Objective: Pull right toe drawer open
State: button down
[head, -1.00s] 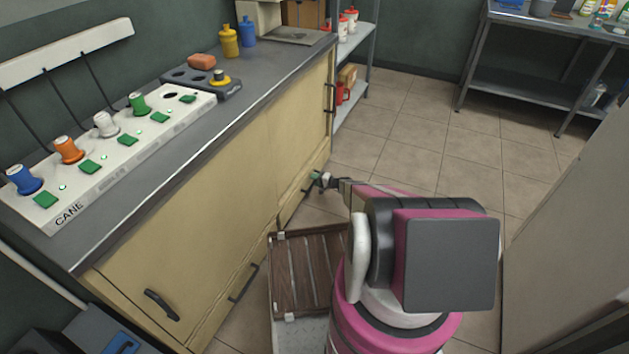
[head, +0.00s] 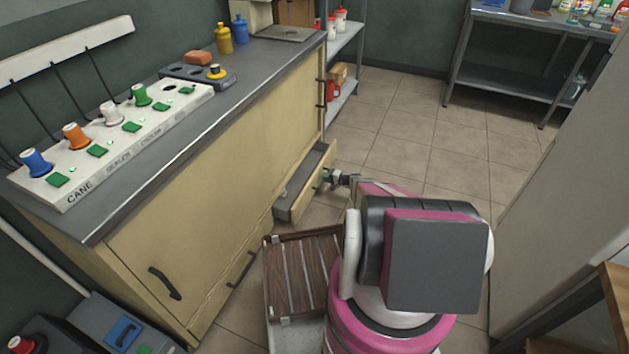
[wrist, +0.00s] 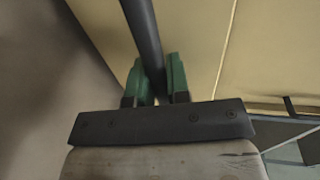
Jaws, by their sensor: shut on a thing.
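The right toe drawer (head: 291,203) is at the bottom of the yellow cabinet, at its far end, and stands open. Its grey inside shows, with something small and pale at its near end. My gripper (head: 328,175) is at the drawer's front, shut on the drawer handle. In the wrist view the dark handle bar (wrist: 142,35) runs between the green fingertips of my gripper (wrist: 156,78). Part of the drawer front is hidden behind my gripper and arm.
The left toe drawer handle (head: 240,269) is on a shut front. A metal shelf (head: 343,102) stands beyond the cabinet. Tiled floor (head: 400,140) is free behind my arm.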

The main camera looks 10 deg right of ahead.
jog(key=f+v, duration=0.3)
jog(key=v, duration=1.2)
jog(key=shift+d, duration=0.25)
jog(key=shift+s, duration=0.1)
jog(key=c, duration=1.1)
grip_release()
jog(key=shift+s+d, duration=0.1)
jog(key=v, duration=1)
jog(key=shift+d, duration=0.25)
jog(key=shift+s, duration=0.1)
